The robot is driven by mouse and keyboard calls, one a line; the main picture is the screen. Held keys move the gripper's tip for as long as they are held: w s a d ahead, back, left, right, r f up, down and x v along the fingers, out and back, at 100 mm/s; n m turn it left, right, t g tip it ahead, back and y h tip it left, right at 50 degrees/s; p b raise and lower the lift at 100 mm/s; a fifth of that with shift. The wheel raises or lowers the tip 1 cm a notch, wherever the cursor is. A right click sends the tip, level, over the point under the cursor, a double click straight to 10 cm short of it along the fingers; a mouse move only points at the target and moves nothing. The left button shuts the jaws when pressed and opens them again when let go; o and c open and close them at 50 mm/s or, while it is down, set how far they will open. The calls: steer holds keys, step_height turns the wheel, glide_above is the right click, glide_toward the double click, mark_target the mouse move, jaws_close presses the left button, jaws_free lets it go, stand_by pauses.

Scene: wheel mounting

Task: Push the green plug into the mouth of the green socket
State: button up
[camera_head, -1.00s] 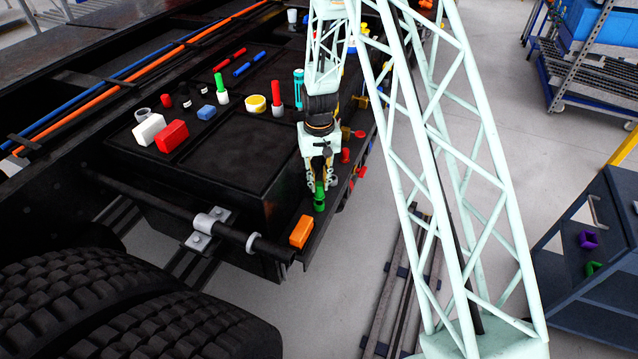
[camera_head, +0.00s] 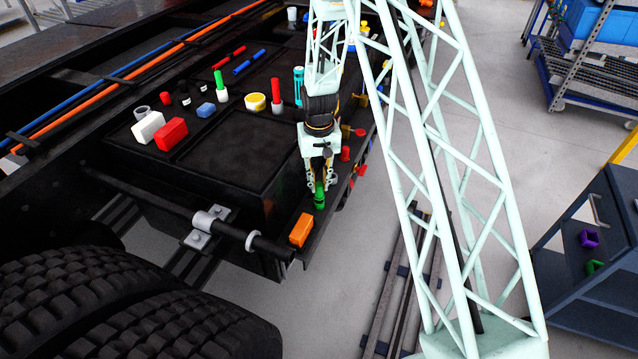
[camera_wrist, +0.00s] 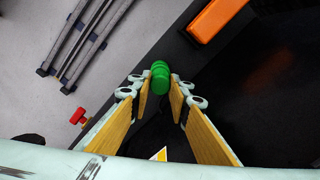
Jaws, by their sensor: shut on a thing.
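My gripper (camera_head: 319,188) points down at the front edge of the black deck, its fingers closed on the green plug (camera_wrist: 160,80). In the head view, green shows between and just below the fingertips. The lower, wider green part is the green socket (camera_head: 319,203), standing on the ledge directly under the plug. The plug looks upright and in line with the socket. The two greens run together, so I cannot tell how deep the plug sits. In the wrist view, a second green rounded edge shows just beyond the plug; the socket's mouth is hidden.
An orange block (camera_head: 301,230) lies on the ledge nearby and also shows in the wrist view (camera_wrist: 215,18). Red parts (camera_head: 346,154) stand on the ledge behind my gripper. Several coloured plugs and blocks, including a red block (camera_head: 171,134), stand on the deck to the left.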

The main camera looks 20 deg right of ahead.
steer(key=shift+f+b, duration=0.75)
steer(key=shift+f, duration=0.35)
stand_by(0.6)
steer(key=o, duration=1)
steer(key=shift+r, duration=0.15)
steer(key=shift+r, duration=5.85)
steer(key=shift+r, duration=0.1)
